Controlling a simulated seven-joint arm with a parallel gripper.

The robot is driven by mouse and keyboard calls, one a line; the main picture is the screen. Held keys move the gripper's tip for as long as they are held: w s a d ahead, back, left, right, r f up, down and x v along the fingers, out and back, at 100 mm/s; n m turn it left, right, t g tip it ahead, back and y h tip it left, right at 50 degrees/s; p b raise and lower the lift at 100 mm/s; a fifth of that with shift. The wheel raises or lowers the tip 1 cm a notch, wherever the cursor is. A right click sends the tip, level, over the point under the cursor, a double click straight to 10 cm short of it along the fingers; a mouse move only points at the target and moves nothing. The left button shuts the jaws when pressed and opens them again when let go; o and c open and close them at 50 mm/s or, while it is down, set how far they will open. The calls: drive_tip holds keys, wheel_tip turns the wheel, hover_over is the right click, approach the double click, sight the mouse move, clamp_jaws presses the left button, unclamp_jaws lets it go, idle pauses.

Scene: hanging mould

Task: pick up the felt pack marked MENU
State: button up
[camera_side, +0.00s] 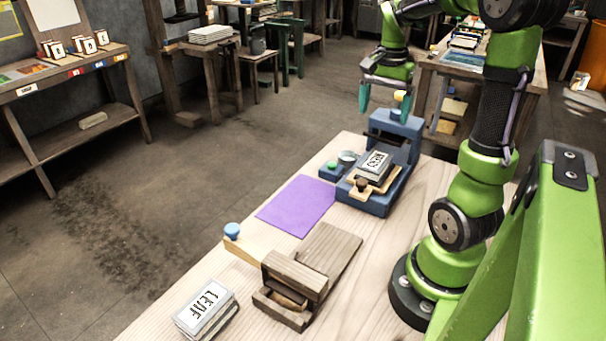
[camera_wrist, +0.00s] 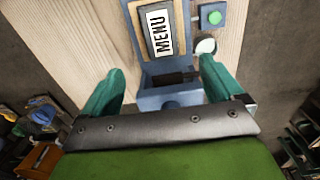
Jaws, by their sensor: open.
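In the wrist view the MENU pack (camera_wrist: 159,32) shows at the top centre, beyond my fingertips. My gripper (camera_side: 384,103) is open, with teal fingers apart and nothing between them. It is above and behind the pack, near the raised back of the machine. In the wrist view my gripper's fingers (camera_wrist: 162,68) stand either side of the blue machine. The pack's underside is hidden.
A purple mat (camera_side: 296,205) lies left of the machine. A brown wooden device (camera_side: 310,262) and a pack marked LEAF (camera_side: 206,307) are nearer the front. A green button (camera_wrist: 214,17) sits beside the machine. A dark knob (camera_side: 362,185) stands close to the pack.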

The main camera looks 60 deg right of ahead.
hover_over(375, 161)
drive_tip(key=f, duration=0.9)
drive_tip(key=shift+d+f, duration=0.1)
drive_tip(key=shift+d, duration=0.1)
drive_tip(key=shift+a+f, duration=0.2)
drive_tip(key=shift+f, duration=2.55)
drive_tip(key=shift+c, duration=0.2)
